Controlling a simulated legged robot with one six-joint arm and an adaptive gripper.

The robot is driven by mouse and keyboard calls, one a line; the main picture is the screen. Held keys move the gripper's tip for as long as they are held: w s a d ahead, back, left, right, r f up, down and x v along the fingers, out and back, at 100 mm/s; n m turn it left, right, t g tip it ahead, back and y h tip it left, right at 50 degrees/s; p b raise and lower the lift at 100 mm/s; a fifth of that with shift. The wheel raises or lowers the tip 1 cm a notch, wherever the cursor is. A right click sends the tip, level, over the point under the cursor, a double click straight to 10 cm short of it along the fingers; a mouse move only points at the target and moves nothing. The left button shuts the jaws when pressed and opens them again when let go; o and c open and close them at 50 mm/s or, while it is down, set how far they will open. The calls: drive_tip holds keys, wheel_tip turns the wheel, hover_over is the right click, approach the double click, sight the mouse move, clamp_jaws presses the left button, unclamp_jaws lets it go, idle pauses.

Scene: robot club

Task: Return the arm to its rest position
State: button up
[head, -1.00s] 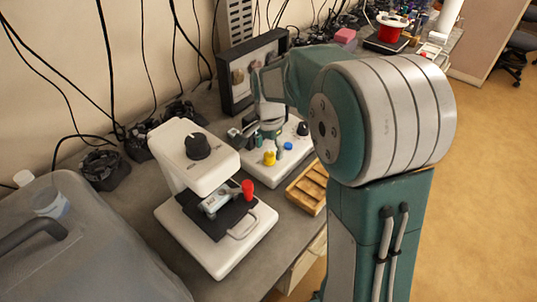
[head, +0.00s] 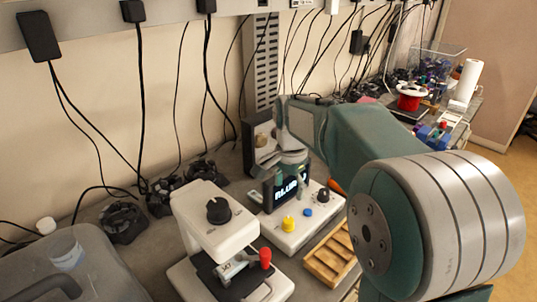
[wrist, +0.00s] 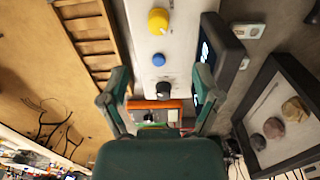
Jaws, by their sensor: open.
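My gripper (wrist: 161,72) is open and empty in the wrist view, its two green fingers spread apart with nothing between them. Behind the fingers shows the white control box (wrist: 146,40) with a yellow knob, a blue button and a black knob. In the head view my green arm reaches from the lower right to above this box (head: 293,240). The fingers are hard to make out there, close to the box's dark display (head: 277,197). I cannot tell the exact gap between the fingers and the box.
A white bench device (head: 203,212) with a red knob stands left of the box. A wooden slotted tray (head: 325,262) lies right of it. A dark framed case (wrist: 290,105) with stones stands behind. A clear bin (head: 85,265) fills the lower left. Cables hang along the wall.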

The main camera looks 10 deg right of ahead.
drive_tip(key=s+r+n+t, duration=0.1)
drive_tip(key=s+n+t, duration=0.4)
drive_tip(key=s+n, duration=0.6)
drive_tip(key=s, duration=1.2)
drive_tip(key=shift+s+r+t, duration=0.15)
drive_tip(key=shift+r+t, duration=0.15)
